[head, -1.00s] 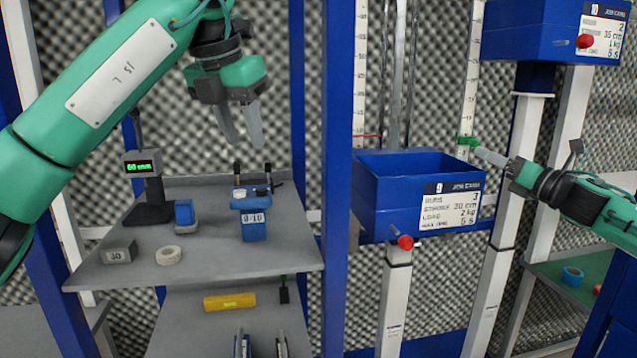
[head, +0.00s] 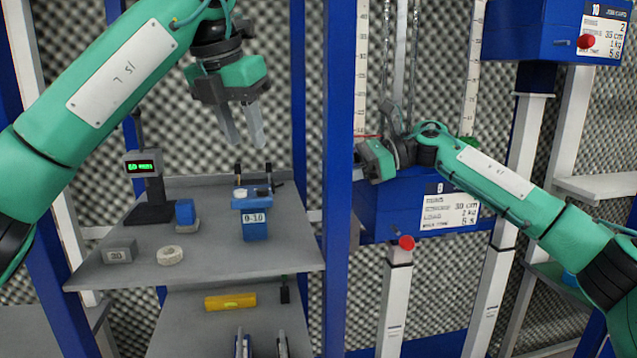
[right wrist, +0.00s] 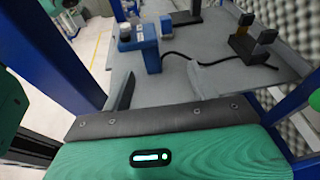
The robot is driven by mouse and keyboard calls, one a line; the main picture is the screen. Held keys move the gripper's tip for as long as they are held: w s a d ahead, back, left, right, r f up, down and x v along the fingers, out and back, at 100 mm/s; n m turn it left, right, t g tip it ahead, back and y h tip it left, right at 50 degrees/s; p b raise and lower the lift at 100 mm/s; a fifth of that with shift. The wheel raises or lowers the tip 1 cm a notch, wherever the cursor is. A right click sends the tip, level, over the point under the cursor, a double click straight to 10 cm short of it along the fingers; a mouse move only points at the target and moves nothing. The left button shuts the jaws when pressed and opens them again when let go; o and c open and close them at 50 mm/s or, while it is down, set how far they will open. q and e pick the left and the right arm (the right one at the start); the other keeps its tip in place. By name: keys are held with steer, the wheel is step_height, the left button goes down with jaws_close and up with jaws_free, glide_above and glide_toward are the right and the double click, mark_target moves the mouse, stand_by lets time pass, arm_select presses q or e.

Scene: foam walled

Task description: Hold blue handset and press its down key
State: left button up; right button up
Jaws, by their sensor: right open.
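A blue upright unit with a 0-10 label (head: 255,226), which looks like the handset, stands on the grey shelf. In the right wrist view the blue unit (right wrist: 151,59) shows knobs or keys on top and a black cable beside it; I cannot tell which key is down. My right gripper (right wrist: 158,82) is open and empty, its fingers pointing towards the unit and apart from it. In the head view the right gripper (head: 374,162) is right of the blue post, its fingers not clear. My left gripper (head: 242,125) is open and empty above and behind the shelf.
The grey shelf (head: 215,268) also holds a green-lit display (head: 141,167), a small blue block (head: 185,213), a grey block (head: 119,251) and a white ring (head: 169,255).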

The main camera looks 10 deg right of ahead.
mark_target(253, 212)
steer(key=shift+n+g+h, duration=0.3)
steer(key=shift+g+h, duration=0.4)
steer(key=shift+g, duration=0.2)
steer(key=x, duration=1.7)
steer(key=shift+s+a+f, duration=0.3)
arm_select(q)
steer(key=shift+c, duration=0.3)
arm_select(e)
steer(key=c, duration=1.2)
arm_select(q)
jaws_close()
